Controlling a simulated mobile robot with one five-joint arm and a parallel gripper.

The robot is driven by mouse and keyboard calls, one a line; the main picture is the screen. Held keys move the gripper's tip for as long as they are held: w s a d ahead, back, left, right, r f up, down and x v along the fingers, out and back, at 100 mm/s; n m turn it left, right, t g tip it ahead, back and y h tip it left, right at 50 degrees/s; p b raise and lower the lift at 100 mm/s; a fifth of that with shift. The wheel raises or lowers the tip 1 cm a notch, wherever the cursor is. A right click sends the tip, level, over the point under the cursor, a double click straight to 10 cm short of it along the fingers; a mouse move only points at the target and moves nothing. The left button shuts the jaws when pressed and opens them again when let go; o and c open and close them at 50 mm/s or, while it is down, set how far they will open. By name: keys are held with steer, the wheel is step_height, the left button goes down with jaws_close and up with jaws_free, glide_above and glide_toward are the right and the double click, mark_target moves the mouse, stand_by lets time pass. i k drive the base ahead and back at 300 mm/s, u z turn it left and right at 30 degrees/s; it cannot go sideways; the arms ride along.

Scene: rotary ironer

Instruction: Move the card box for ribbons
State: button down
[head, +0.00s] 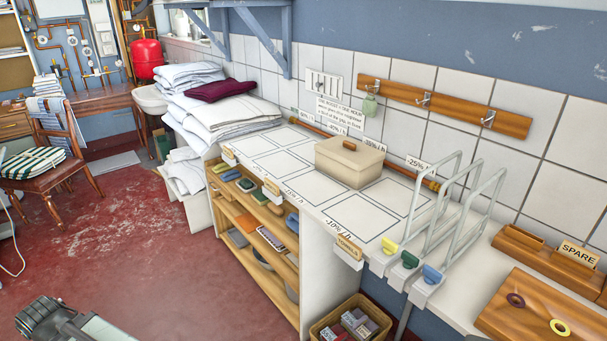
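A beige lidded box (349,166) with a brown tab on its lid, which I take to be the card box for ribbons, stands upright on the white worktop (313,190). The worktop is marked with dark outlined rectangles, and the box sits toward the wall among them. Part of my arm, with what looks like my gripper (40,316), shows at the bottom left over the red floor, far from the box and not touching it. Its fingers cannot be made out clearly.
Wire dividers (452,215) with coloured clips stand right of the box. A wooden tray (540,305) lies farther right. Folded linen (215,105) is piled at the left end. Open shelves (255,215) lie below, with a crate (322,328) on the floor.

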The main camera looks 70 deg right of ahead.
mark_target(355, 180)
steer(key=u, duration=0.05)
steer(key=k, duration=0.4)
steer(key=z, duration=0.7)
steer(key=i, duration=1.75)
steer(key=u, duration=0.05)
